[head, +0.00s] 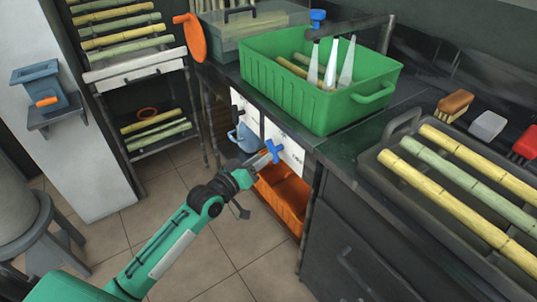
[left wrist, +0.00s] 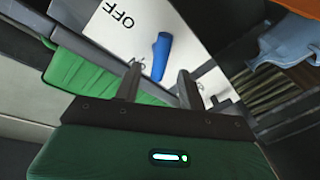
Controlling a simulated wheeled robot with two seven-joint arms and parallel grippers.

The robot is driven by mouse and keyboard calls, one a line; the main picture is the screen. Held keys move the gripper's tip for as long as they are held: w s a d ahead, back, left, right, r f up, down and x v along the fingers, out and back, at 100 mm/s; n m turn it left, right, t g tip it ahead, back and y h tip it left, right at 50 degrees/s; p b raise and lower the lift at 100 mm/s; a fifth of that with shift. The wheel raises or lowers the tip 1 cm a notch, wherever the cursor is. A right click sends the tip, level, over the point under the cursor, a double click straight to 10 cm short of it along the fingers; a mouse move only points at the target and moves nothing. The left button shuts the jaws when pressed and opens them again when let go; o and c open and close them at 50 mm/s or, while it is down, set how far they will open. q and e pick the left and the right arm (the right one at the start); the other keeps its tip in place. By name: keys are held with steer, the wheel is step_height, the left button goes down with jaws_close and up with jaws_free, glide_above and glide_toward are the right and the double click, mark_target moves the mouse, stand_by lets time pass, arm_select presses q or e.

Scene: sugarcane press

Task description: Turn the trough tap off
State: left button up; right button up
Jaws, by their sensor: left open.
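A blue tap handle (head: 274,151) sticks out of a white panel (head: 290,148) on the counter front, below the green trough (head: 300,98). In the left wrist view the blue handle (left wrist: 161,57) stands beside the printed word OFF on the white panel (left wrist: 190,25). My left gripper (head: 262,163) is close in front of the handle. In the left wrist view my left gripper (left wrist: 158,80) is open, with the handle showing between and beyond its fingers; I cannot tell whether they touch. Three white streams (head: 331,64) run down from a dark bar into the trough. My right gripper is out of view.
A blue knob (head: 318,18) sits by the dark bar (head: 350,27) above the trough. An orange bin (head: 283,196) is below the panel, and a blue-grey jug (head: 243,138) hangs to its left. A dark tray (head: 440,200) of canes lies at right.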

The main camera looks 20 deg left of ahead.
mark_target(277, 149)
arm_select(q)
steer(key=shift+x, duration=2.1)
jaws_close()
